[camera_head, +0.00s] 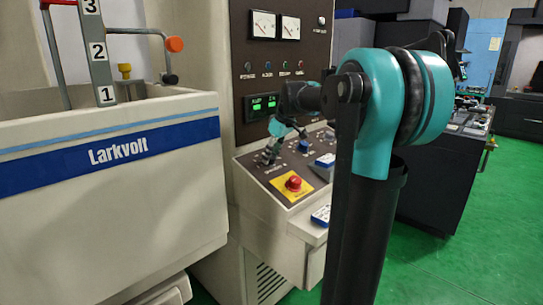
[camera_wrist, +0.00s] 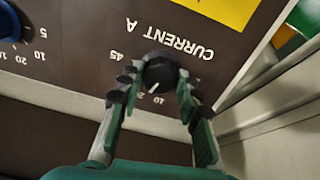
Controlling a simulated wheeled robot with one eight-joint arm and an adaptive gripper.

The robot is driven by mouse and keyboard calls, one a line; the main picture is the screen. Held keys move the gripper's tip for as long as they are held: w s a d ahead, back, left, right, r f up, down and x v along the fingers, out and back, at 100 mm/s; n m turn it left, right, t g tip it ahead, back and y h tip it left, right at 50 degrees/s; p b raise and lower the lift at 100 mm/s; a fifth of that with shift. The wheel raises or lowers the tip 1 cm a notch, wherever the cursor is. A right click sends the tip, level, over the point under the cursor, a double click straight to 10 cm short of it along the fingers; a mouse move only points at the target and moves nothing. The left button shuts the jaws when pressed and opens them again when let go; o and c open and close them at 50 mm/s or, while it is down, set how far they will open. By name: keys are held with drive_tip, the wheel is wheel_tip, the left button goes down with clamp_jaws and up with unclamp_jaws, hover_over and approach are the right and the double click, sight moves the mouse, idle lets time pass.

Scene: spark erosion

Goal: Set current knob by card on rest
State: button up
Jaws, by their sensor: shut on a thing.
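The current knob (camera_wrist: 161,66) is black and round, under the upside-down label "CURRENT A" in the wrist view. Its white pointer mark points down and slightly left. A "45" shows to its left; other scale numbers are partly hidden by my fingers. My gripper (camera_wrist: 157,88) is shut on the knob, one finger on each side. In the head view my gripper (camera_head: 270,153) is at the sloped control panel, and the knob cannot be made out there. A blue and white card (camera_head: 321,214) lies on the ledge at the panel's front right; its writing is too small to read.
A red emergency button (camera_head: 293,183) on a yellow plate sits close in front of my gripper. A blue knob (camera_wrist: 8,25) with its own scale is at the wrist view's left edge. Green displays (camera_head: 264,105) and two meters stand above. The Larkvolt tank (camera_head: 120,205) is at left.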

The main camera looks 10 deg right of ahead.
drive_tip(key=m, duration=1)
drive_tip(key=shift+a+h, duration=0.1)
drive_tip(key=shift+h, duration=0.2)
drive_tip(key=shift+m, duration=2.1)
drive_tip(key=o, duration=1.2)
drive_tip(key=shift+c, duration=0.2)
drive_tip(key=v, duration=1.2)
